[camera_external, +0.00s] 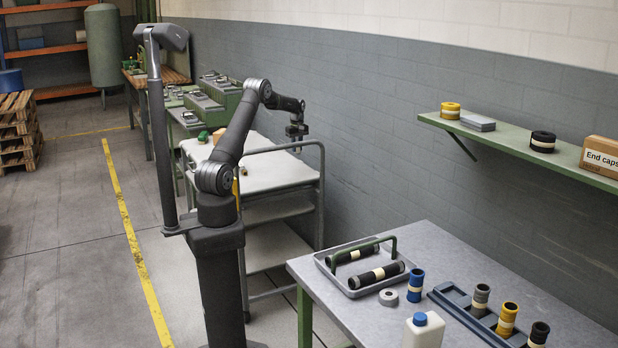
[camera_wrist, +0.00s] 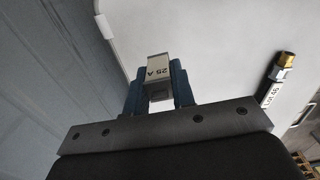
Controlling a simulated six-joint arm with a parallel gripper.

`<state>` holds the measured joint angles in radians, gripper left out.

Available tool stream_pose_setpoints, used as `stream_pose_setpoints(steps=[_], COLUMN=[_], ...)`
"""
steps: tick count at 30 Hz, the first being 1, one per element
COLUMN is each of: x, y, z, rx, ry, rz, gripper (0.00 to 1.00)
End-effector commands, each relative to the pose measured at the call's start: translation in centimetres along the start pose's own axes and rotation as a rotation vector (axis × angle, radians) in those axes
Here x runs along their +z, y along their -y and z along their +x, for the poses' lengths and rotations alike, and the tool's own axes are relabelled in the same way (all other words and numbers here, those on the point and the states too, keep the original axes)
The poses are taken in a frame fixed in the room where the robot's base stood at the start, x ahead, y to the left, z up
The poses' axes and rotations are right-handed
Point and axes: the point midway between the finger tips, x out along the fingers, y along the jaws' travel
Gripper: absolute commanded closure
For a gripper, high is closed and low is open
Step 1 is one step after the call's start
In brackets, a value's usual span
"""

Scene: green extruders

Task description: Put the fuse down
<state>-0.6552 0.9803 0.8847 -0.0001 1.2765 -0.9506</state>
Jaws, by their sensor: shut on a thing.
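The fuse (camera_wrist: 158,68), a small pale block marked "25 A", sits between the two blue fingers of my gripper (camera_wrist: 159,88) in the wrist view. My gripper is shut on it. In the external view my gripper (camera_external: 297,137) hangs pointing down near the wall, over the far right side of the pale-topped cart (camera_external: 275,172). The fuse is too small to make out there. The wrist view shows the pale cart top (camera_wrist: 225,65) beyond the fuse; I cannot tell the gap between them.
A dark item with a brass end and a "Lot 46" label (camera_wrist: 271,94) lies right of the fuse in the wrist view. A rail (camera_external: 300,146) runs around the cart's end. A workbench (camera_external: 420,245) with a tray (camera_external: 345,285) stands at front right. Much of the cart top is clear.

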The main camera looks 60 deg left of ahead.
Motion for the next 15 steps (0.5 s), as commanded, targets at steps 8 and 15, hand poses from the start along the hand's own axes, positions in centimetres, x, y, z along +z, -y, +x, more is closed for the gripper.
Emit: stream_pose_setpoints(steps=[8,15], x=[-1.7,-1.9], y=[7.8,15.0], z=[-0.1,0.2], rx=[-0.001,0.0], ry=[0.001,0.0], rz=[0.007,0.024], gripper=[1.0,1.0])
